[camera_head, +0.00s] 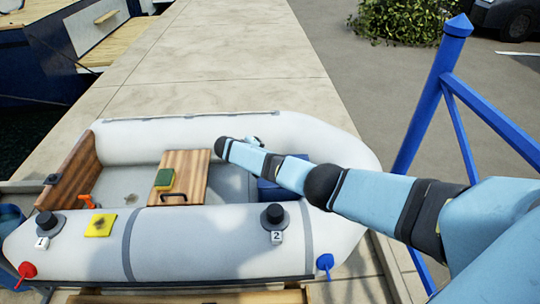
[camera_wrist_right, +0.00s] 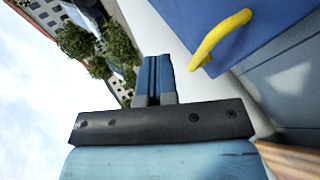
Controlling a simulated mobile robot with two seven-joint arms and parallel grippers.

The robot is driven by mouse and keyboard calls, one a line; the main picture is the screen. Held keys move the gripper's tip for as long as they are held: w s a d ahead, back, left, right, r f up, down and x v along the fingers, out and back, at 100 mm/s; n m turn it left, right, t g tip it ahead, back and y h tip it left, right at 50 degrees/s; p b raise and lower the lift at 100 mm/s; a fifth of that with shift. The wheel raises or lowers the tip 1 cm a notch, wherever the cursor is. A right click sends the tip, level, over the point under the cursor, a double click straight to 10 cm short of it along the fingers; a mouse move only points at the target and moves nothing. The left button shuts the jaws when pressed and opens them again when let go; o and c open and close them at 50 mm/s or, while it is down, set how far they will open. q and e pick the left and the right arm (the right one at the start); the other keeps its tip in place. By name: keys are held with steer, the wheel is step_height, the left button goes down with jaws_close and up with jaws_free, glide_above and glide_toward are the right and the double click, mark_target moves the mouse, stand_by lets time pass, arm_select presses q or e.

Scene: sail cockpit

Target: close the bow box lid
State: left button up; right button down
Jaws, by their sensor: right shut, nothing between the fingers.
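The blue bow box (camera_head: 268,190) sits inside the inflatable boat, right of the wooden seat, and is partly hidden behind my right arm. In the right wrist view a blue panel (camera_wrist_right: 285,32) with a yellow handle (camera_wrist_right: 219,42) fills the upper right; it looks like the box's lid. I cannot tell its exact angle. My right gripper (camera_wrist_right: 153,60) is shut and empty, its fingers left of the yellow handle and apart from it in the picture. My left gripper is not in view.
The boat's white tube (camera_head: 200,245) runs along the front. A yellow patch (camera_head: 100,225) and black knobs sit on the tube. A blue railing (camera_head: 430,100) stands at the right.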

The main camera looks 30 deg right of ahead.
steer(key=f, duration=0.1)
steer(key=b, duration=0.1)
steer(key=a+f, duration=0.1)
steer(key=shift+w+f+b, duration=0.25)
steer(key=shift+f+b, duration=0.05)
steer(key=shift+b, duration=0.1)
steer(key=shift+w+a+f+b, duration=0.15)
steer(key=shift+f+b, duration=0.4)
steer(key=shift+b, duration=0.05)
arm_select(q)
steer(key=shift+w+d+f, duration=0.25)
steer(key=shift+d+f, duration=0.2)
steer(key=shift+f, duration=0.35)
arm_select(e)
steer(key=shift+a+f, duration=0.1)
arm_select(q)
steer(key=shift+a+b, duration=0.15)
steer(key=shift+b, duration=0.2)
arm_select(e)
steer(key=shift+a, duration=0.1)
